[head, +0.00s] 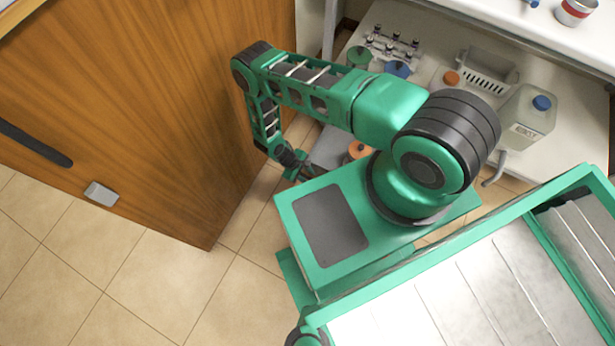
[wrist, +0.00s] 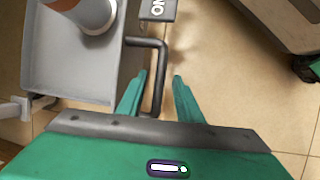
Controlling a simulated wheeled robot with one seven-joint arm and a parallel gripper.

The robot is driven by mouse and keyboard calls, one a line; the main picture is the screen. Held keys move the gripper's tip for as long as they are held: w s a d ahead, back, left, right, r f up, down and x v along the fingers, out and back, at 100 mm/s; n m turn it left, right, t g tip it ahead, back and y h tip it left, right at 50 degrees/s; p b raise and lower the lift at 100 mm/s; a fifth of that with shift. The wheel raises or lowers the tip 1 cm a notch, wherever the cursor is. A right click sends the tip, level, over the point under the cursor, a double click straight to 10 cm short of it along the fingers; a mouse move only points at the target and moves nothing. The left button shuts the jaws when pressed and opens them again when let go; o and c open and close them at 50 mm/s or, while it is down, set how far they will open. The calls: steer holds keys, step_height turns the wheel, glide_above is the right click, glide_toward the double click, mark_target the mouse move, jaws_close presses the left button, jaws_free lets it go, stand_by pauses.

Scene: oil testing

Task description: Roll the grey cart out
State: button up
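The grey cart (head: 330,148) stands beside the table and is mostly hidden behind my arm in the head view. In the wrist view its grey tray (wrist: 70,75) fills the upper left, and a dark bent handle bar (wrist: 158,75) sticks out from its right side. My gripper (wrist: 160,75) is open, with one green finger on each side of the bar. Gaps show between the bar and the fingertips; I cannot tell the depth. In the head view my gripper (head: 297,174) is small and partly hidden at the cart's near left end.
An orange and white container (wrist: 88,12) stands on the cart. A wooden cabinet or door panel (head: 150,110) is close on the left. A white table (head: 395,20) holds bottles, a grey basket (head: 487,72) and a canister (head: 527,118). Tiled floor (head: 150,285) is free at lower left.

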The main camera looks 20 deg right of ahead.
steer(key=v, duration=1)
steer(key=shift+r, duration=0.2)
steer(key=shift+a, duration=0.15)
